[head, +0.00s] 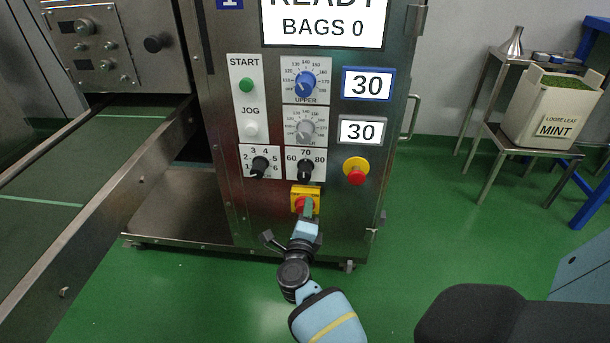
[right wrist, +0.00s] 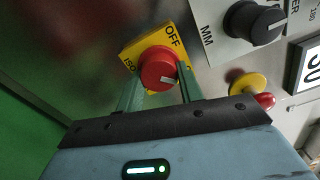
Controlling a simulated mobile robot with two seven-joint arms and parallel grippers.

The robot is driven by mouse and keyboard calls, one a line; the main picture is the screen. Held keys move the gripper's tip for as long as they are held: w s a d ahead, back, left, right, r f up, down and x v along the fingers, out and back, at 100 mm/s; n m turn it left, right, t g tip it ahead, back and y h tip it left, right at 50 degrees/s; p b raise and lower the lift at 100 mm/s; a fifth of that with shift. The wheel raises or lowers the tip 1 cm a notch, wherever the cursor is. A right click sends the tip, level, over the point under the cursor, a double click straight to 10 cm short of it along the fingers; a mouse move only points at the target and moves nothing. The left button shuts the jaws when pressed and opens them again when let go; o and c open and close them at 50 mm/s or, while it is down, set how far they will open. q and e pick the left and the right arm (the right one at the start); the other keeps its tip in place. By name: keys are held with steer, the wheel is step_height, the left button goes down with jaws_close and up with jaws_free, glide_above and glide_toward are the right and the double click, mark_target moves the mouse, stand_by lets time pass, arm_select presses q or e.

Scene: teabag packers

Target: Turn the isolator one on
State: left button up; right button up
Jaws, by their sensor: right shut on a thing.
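The isolator is a red rotary knob on a yellow plate (head: 313,190), low on the front of the steel machine marked 1. In the right wrist view the red knob (right wrist: 158,68) stands out from the plate, with OFF printed at its upper right and part of ISO at the left. A white mark shows on the knob. My right gripper (right wrist: 160,85) has its green fingers on either side of the knob, shut on it. In the head view the right gripper (head: 306,210) partly covers the knob. My left gripper is out of view.
Above the isolator are black selector knobs (head: 260,166), a green START button (head: 246,85) and a display reading READY, BAGS 0. A red emergency stop (head: 356,171) sits to the upper right. A conveyor (head: 90,160) runs at the left. Green floor lies open at the right.

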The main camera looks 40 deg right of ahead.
steer(key=shift+a, duration=0.1)
stand_by(0.3)
steer(key=o, duration=1)
steer(key=p+v, duration=0.2)
steer(key=v, duration=0.5)
steer(key=shift+s+a, duration=0.25)
steer(key=shift+s, duration=0.05)
steer(key=shift+f, duration=0.1)
